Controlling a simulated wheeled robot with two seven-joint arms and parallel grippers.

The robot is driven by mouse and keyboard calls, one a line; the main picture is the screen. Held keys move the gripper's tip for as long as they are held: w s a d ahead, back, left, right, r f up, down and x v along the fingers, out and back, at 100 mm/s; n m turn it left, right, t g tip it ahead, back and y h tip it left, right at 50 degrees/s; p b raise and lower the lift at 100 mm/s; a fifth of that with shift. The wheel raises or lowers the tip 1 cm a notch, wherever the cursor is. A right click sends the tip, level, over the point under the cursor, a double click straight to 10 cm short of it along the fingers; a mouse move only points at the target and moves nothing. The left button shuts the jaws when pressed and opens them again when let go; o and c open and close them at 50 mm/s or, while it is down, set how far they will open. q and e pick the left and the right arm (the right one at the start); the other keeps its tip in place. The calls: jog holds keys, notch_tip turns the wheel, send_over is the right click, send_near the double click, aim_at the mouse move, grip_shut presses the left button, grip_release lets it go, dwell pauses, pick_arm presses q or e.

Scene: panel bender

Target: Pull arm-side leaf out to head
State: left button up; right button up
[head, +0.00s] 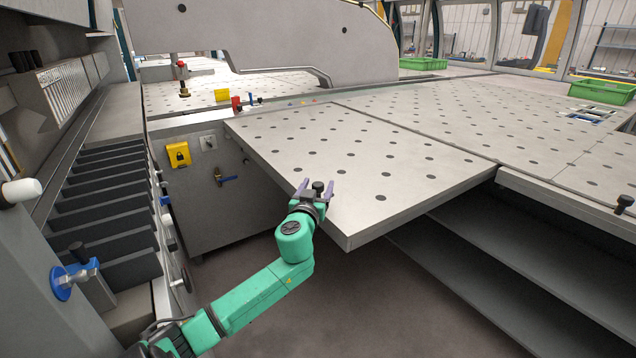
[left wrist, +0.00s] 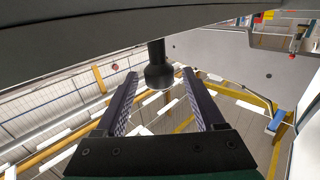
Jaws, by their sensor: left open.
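The leaf (head: 370,160) is a grey perforated panel jutting out from the larger table toward the left in the head view. A black knob (head: 318,187) sits at its near left edge. My left gripper (head: 314,190) is at that edge, its two fingers open on either side of the knob. In the left wrist view the knob (left wrist: 158,76) stands between the open fingers of my left gripper (left wrist: 160,82), with a visible gap to each. It joins a dark grey slab along the top of that view. My right gripper is not in view.
The larger perforated table (head: 480,120) lies behind and right of the leaf. A slotted rack (head: 115,205) is at far left. Open floor (head: 370,300) lies below the leaf.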

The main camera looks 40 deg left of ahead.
pick_arm(q)
jog(key=shift+w+a, duration=0.25)
jog(key=shift+w, duration=0.15)
jog(key=shift+c, duration=0.3)
grip_shut()
dwell(0.9)
